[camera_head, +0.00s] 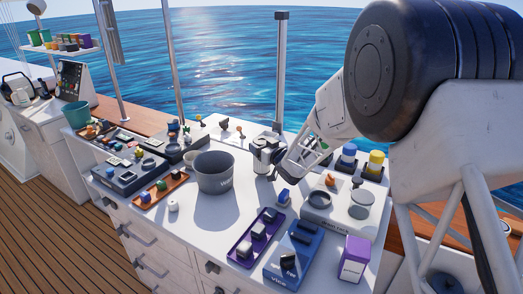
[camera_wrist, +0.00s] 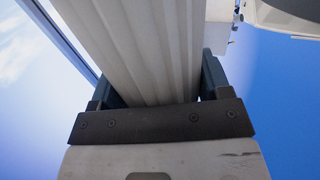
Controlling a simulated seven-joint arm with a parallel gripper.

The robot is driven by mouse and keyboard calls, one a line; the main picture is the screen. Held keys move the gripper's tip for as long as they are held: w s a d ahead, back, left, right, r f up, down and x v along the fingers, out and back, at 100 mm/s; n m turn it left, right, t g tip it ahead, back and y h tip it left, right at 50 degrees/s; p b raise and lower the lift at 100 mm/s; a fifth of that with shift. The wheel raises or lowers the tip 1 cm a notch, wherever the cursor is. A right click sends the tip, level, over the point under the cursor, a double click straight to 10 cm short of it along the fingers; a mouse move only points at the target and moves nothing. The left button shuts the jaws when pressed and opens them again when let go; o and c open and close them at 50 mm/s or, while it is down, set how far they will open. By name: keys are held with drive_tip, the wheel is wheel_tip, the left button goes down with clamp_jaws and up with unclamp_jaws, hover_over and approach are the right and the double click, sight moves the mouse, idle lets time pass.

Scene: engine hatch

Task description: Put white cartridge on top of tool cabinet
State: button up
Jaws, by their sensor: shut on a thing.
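The white cartridge (camera_wrist: 140,45) fills the middle of the wrist view as a pale ribbed body. My gripper (camera_wrist: 160,88) is shut on it, with a dark finger on either side. In the head view my gripper (camera_head: 272,168) is above the crowded white surface, right of the grey bucket, and the cartridge (camera_head: 261,148) shows as a small white shape at its end. The white drawer cabinet (camera_head: 150,245), which looks like the tool cabinet, spans the middle of the head view. Whether the cartridge touches anything below is unclear.
A grey bucket (camera_head: 215,178) stands left of my gripper. A purple tray (camera_head: 240,252), a blue tray (camera_head: 274,276) and a purple box (camera_head: 354,260) are at the front right. Blue and yellow-capped containers stand right. Bare white top shows around the bucket. Sea lies beyond the back edge.

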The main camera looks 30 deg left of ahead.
drive_tip(key=shift+f, duration=0.9)
drive_tip(key=shift+f, duration=0.35)
drive_tip(key=shift+s+f, duration=0.1)
drive_tip(key=shift+f, duration=0.45)
drive_tip(key=o, duration=1)
drive_tip(key=shift+d+f, duration=0.1)
drive_tip(key=shift+f, duration=0.2)
drive_tip(key=shift+c, duration=0.2)
drive_tip(key=shift+r, duration=0.4)
drive_tip(key=shift+s+d+r, duration=0.1)
drive_tip(key=shift+d+r, duration=0.05)
drive_tip(key=shift+d, duration=0.1)
drive_tip(key=s+d+r, duration=0.1)
drive_tip(key=d+r, duration=0.3)
drive_tip(key=r, duration=0.4)
drive_tip(key=shift+s, duration=0.3)
